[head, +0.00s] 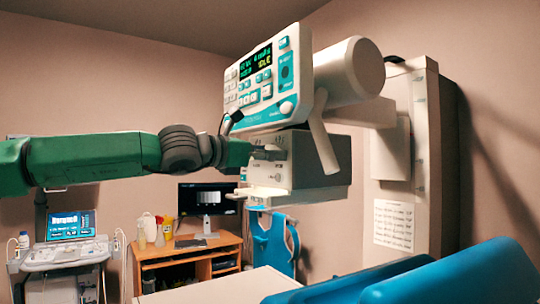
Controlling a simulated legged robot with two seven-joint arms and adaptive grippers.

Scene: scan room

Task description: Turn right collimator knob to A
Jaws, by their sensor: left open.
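The white collimator box (318,170) hangs under the X-ray head, at the middle right of the head view. The control panel (262,78) above it has a lit display, several keys and a round pale knob (286,108) at its lower right. My left arm comes in from the left, and my left gripper (268,154) is open and empty at the box's left-facing front. Whether its fingers touch the box or a knob I cannot tell. The right collimator knob cannot be made out; the gripper covers part of the box front. My right gripper is not in view.
A pale flat surface (230,289) and blue padded shapes (455,277) fill the bottom right. A wooden desk (188,262) with a monitor (208,198) and an ultrasound cart (70,254) stand behind at the left. A tall white stand (402,160) rises at the right.

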